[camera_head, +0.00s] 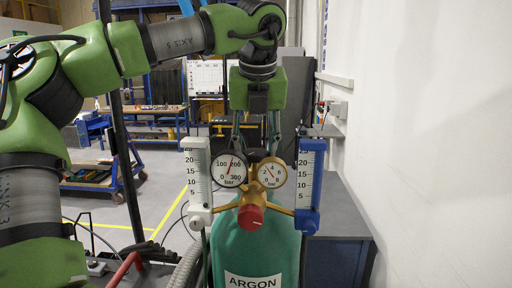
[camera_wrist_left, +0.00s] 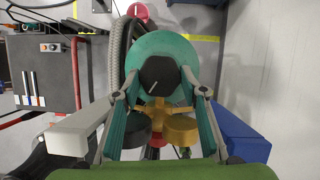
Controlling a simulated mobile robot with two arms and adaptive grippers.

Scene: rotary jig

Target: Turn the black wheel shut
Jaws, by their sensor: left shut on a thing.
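The black wheel (camera_wrist_left: 160,74) sits on top of the green gas cylinder (camera_head: 255,250), which is labelled ARGON. The cylinder's rounded top also shows in the left wrist view (camera_wrist_left: 165,43). My left gripper (camera_head: 257,140) reaches down from above, behind the gauges. In the left wrist view its two fingers (camera_wrist_left: 161,78) stand on either side of the wheel and are closed on it. In the head view the wheel is mostly hidden behind the gauges and brass regulator. My right gripper is in neither view.
A brass regulator with a red knob (camera_head: 250,216), two round gauges (camera_head: 230,169) and white (camera_head: 198,180) and blue (camera_head: 309,185) flow tubes crowds the cylinder's front. A white wall (camera_head: 430,130) and a grey cabinet (camera_head: 337,208) stand to the right. A trolley (camera_head: 95,180) is at the left.

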